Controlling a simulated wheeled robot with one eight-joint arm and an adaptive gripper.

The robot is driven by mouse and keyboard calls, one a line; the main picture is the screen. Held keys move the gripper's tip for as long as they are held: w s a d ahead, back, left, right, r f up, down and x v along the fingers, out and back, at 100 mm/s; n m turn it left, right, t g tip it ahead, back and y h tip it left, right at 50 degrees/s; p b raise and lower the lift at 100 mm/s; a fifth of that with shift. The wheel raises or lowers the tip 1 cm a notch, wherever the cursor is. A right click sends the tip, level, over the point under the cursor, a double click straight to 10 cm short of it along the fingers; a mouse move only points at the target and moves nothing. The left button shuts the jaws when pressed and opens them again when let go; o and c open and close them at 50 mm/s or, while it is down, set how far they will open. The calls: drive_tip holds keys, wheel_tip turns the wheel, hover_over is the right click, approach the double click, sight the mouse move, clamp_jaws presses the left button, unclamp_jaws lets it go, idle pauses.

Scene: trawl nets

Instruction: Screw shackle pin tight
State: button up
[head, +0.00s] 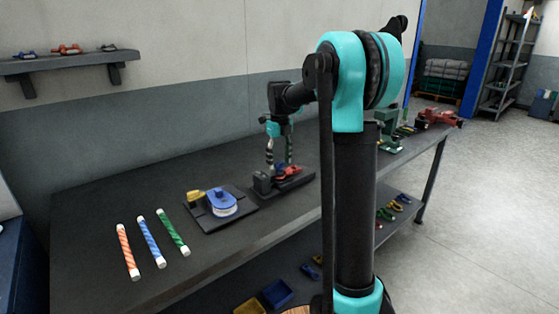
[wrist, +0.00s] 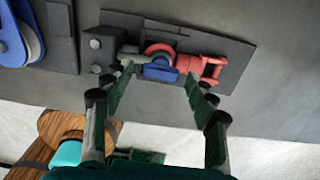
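The shackle assembly lies on a dark base plate (wrist: 228,62). In the wrist view I see a red ring (wrist: 158,49), a blue piece (wrist: 160,73) below it, a red forked piece (wrist: 207,66) to the right, and a grey piece (wrist: 128,54) to the left. I cannot tell which part is the pin or whether it is tight. My gripper (wrist: 160,77) is open, its green-and-grey fingers apart on either side of the blue piece; contact is unclear. In the head view my gripper (head: 279,167) points down over the red parts (head: 289,172), partly covering them.
A grey block (wrist: 97,49) stands at the plate's left end. On the dark bench (head: 95,205) a blue pulley (head: 221,201) sits left of the plate, with three striped rods (head: 150,241) further left. A green fixture (head: 389,135) and a red vise (head: 437,118) stand to the right.

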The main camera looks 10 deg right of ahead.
sight(280, 163)
wheel_tip(280, 163, up, 12)
idle(0.6)
